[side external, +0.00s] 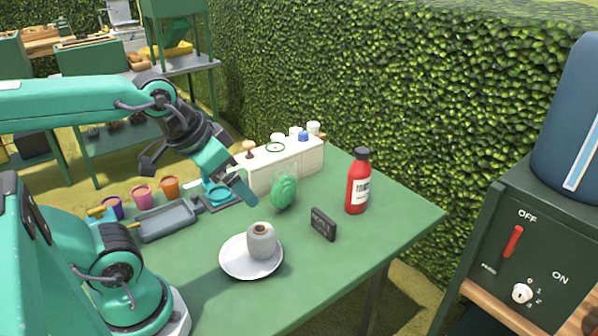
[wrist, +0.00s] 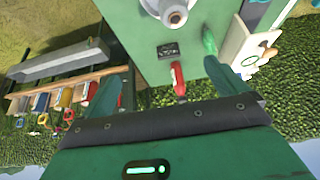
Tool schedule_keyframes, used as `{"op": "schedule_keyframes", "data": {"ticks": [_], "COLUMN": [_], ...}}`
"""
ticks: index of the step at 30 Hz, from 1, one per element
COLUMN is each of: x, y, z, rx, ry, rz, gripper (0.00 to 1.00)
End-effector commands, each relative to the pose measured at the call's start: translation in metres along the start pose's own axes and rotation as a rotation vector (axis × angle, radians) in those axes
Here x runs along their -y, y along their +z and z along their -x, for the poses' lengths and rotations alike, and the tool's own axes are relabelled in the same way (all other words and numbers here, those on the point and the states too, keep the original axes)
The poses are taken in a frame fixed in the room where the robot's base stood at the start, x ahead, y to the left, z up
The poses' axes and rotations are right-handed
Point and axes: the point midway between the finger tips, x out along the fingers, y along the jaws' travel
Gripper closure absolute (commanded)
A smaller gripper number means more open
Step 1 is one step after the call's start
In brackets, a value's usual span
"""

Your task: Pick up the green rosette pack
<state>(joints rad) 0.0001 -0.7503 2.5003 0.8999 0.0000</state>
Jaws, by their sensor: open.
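The green rosette pack (side external: 284,192), a bright green rounded leafy bundle, stands on the green table in front of the white drawer box. In the wrist view it shows as a small green shape (wrist: 209,41) near the top of the right finger, its lower part hidden by that finger. My gripper (side external: 240,191) is tilted down above the table, just left of the pack in the side view. In the wrist view my gripper (wrist: 160,70) has its fingers wide apart with nothing held between them.
A black block (side external: 322,224) and a red bottle (side external: 358,182) are to the right. The white drawer box (side external: 296,163) stands behind. A grey tray (side external: 167,221) and colored pots (side external: 141,196) are left.

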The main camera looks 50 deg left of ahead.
Motion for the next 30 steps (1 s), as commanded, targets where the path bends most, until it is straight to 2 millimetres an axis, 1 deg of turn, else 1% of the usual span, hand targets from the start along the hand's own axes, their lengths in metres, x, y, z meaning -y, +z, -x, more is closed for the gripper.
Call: {"op": "schedule_keyframes", "data": {"ticks": [2, 3, 5, 6, 10, 22, 26, 30], "x": [0.000, 0.000, 0.000, 0.000, 0.000, 0.001, 0.003, 0.008], "y": [0.000, 0.000, 0.000, 0.000, 0.000, -0.002, -0.009, -0.022], "z": [0.000, 0.000, 0.000, 0.000, 0.000, 0.000, -0.003, -0.008], "rx": [0.000, 0.000, 0.000, 0.000, 0.000, 0.004, 0.020, 0.051], "ry": [0.000, 0.000, 0.000, 0.000, 0.000, -0.002, -0.006, -0.015], "rz": [0.000, 0.000, 0.000, 0.000, 0.000, 0.002, 0.008, 0.018], "gripper": [0.02, 0.04, 0.16, 0.24, 0.49, 0.49, 0.49, 0.49]}}
